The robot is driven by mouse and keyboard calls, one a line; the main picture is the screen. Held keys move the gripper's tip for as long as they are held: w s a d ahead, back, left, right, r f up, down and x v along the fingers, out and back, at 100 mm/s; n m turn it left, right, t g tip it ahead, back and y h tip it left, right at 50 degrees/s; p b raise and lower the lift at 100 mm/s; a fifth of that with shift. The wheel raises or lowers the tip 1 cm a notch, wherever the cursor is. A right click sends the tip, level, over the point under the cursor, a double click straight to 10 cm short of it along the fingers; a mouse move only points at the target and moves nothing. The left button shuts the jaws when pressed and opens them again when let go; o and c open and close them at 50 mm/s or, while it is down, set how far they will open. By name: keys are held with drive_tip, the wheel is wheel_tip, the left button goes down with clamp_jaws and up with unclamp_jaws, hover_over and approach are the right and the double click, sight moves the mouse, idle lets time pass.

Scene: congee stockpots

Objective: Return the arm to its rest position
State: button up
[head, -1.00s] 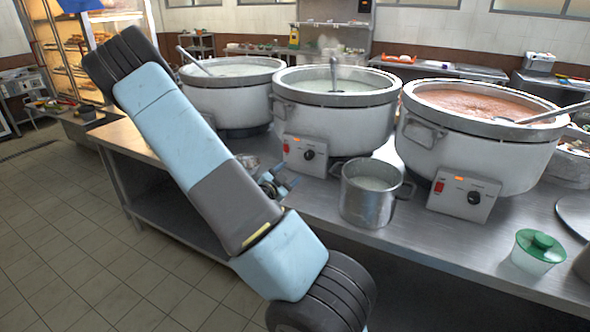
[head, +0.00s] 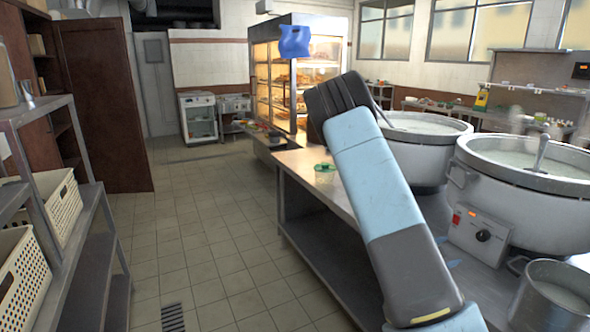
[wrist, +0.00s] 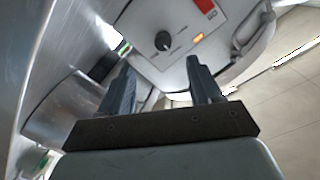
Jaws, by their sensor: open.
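My arm (head: 385,205) crosses the head view from the upper middle to the lower right, in front of the counter. My gripper (wrist: 162,75) shows in the wrist view with its two dark fingers apart and nothing between them. Beyond the fingers is a white control box with a black knob (wrist: 163,41), an orange light and a red switch. In the head view the gripper is mostly hidden behind my arm; only small blue bits show beside it.
Two large congee pots (head: 527,207) and a small steel pot (head: 540,311) stand on the steel counter (head: 318,200) at right. A shelf rack (head: 88,235) with white baskets (head: 24,285) stands at left. The tiled floor (head: 215,250) between is clear.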

drive_tip(key=w+a+r+n+t+y, duration=0.1)
drive_tip(key=w+a+r+n+y, duration=0.2)
drive_tip(key=a+y, duration=0.4)
drive_tip(key=w+a+r+n+t+y, duration=0.1)
drive_tip(key=w+a+r+n+y, duration=0.15)
drive_tip(key=a+r+y, duration=0.5)
drive_tip(key=s+a+r+n+y, duration=0.2)
drive_tip(key=s+a+r+n, duration=0.5)
drive_tip(key=s+a+r, duration=0.15)
drive_tip(key=s+a+r+n+g, duration=0.1)
drive_tip(key=s+r+n, duration=0.3)
drive_tip(key=s, duration=0.5)
drive_tip(key=s+a+r+n+g, duration=0.1)
drive_tip(key=s+r+n, duration=0.3)
drive_tip(key=s, duration=0.5)
drive_tip(key=shift+s+a+r+h, duration=0.25)
drive_tip(key=shift+a+r+h, duration=0.15)
drive_tip(key=shift+a, duration=0.1)
